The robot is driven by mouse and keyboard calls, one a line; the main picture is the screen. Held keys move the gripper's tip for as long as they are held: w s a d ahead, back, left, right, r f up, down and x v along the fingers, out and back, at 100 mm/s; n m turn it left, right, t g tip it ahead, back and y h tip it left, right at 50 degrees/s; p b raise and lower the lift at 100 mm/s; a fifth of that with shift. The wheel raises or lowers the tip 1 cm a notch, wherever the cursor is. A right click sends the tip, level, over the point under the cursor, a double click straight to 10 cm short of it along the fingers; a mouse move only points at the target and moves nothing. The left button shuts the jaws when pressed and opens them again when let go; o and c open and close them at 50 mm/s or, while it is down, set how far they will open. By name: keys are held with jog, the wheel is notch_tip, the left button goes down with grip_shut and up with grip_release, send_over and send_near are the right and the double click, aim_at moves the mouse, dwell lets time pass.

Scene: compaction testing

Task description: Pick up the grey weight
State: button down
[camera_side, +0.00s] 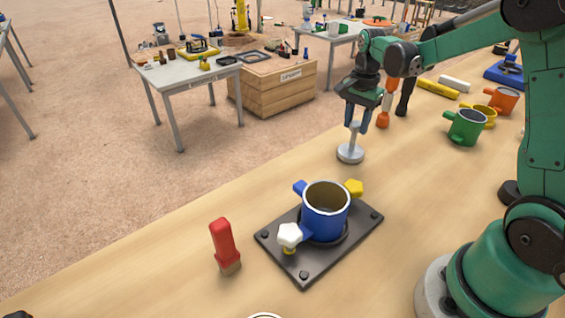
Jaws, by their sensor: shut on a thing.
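The grey weight (350,153) is a flat round disc with a thin upright stem, near the far edge of the wooden table. My gripper (366,122) is above the disc and shut on the weight's stem. The weight looks upright. I cannot tell whether the disc touches the table or hangs just above it. The gripper fingers hide part of the stem's upper end.
A blue cylindrical mold (326,212) stands on a dark base plate (310,262) in front. A red-handled tool (224,246) stands left of it. Green (466,128) and orange (502,100) cups stand at the right.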

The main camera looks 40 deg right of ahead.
jog(key=shift+r, duration=3.85)
